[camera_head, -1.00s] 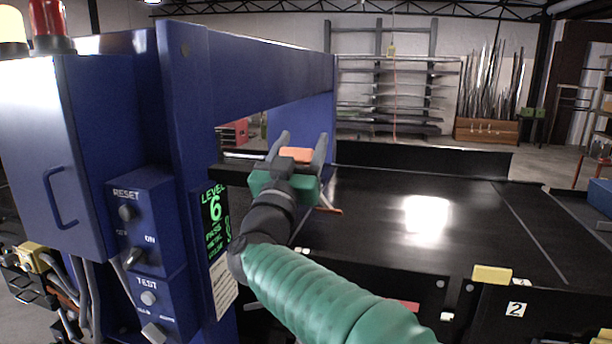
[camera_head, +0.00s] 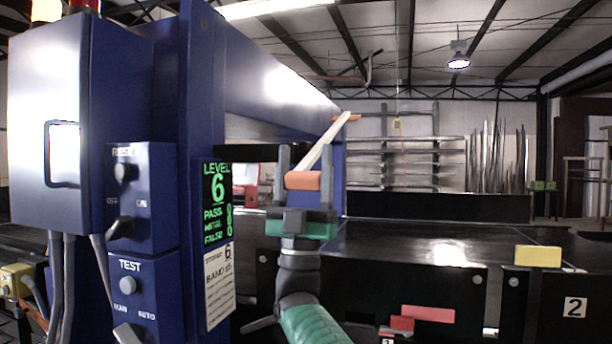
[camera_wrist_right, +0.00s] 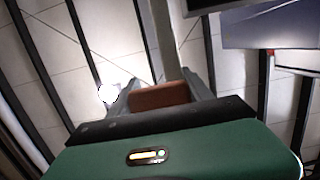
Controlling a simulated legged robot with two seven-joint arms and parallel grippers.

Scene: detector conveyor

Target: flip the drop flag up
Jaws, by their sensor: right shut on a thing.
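The drop flag (camera_head: 322,143) is a pale bar with orange ends. In the head view it slants up and to the right in front of the blue detector beam, tilted rather than upright. My right gripper (camera_head: 305,179) points up and is shut on the orange block at the flag's lower end. In the right wrist view the orange block sits between the fingers (camera_wrist_right: 160,96), with the pale bar (camera_wrist_right: 164,42) rising behind it. The flag's pivot cannot be made out clearly. My left gripper is not in view.
The blue detector frame (camera_head: 262,75) and its control box (camera_head: 140,200), with knobs and a green level display (camera_head: 216,200), stand close on the left. The black conveyor (camera_head: 400,240) extends right. A yellow block (camera_head: 537,256) and red pieces (camera_head: 428,314) are along its front.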

